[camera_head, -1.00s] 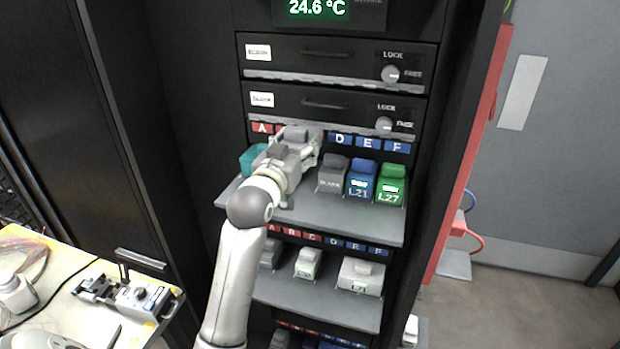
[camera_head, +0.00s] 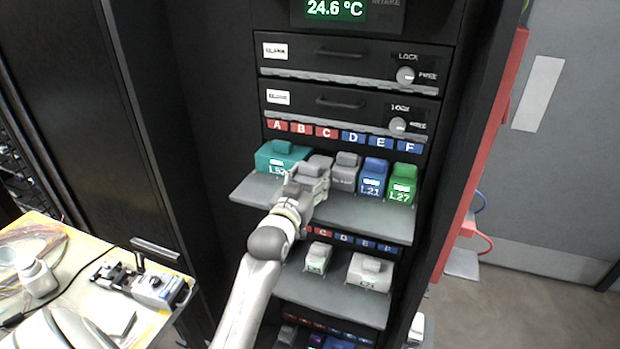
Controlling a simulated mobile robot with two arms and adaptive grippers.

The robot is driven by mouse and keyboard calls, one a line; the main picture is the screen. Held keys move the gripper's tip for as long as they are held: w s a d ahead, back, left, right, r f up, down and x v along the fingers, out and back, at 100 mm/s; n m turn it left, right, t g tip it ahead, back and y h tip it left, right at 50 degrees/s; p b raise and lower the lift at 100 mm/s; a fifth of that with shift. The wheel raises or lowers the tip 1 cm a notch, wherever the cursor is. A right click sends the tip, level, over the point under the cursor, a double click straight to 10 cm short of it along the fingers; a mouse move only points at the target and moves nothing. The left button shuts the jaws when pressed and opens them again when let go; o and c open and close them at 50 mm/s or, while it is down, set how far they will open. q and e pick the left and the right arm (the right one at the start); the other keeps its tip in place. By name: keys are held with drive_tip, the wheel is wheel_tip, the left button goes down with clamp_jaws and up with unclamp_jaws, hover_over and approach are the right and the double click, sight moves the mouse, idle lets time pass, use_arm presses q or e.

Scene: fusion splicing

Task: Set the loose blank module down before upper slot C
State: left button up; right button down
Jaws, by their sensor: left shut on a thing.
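My left gripper (camera_head: 308,186) is shut on a grey blank module (camera_head: 316,163) at the upper shelf (camera_head: 365,218). The module is in front of the red C label (camera_head: 327,132), between the wide teal module (camera_head: 276,158) on its left and another grey module (camera_head: 345,170) on its right. The gripper hides its lower front, so I cannot tell whether it touches the shelf. My right gripper is not in view.
A blue module L21 (camera_head: 373,177) and a green module L27 (camera_head: 402,184) stand further right on the upper shelf. A lower shelf (camera_head: 325,295) holds pale modules. A yellow-topped table (camera_head: 75,275) with a splicer (camera_head: 150,287) is at the left.

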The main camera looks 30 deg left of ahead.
use_arm(q)
drive_tip(key=shift+f, duration=0.2)
drive_tip(key=o, duration=1.1)
drive_tip(key=shift+c, duration=0.2)
drive_tip(key=shift+r, duration=0.15)
drive_tip(key=b+v, duration=0.3)
drive_tip(key=v, duration=0.9)
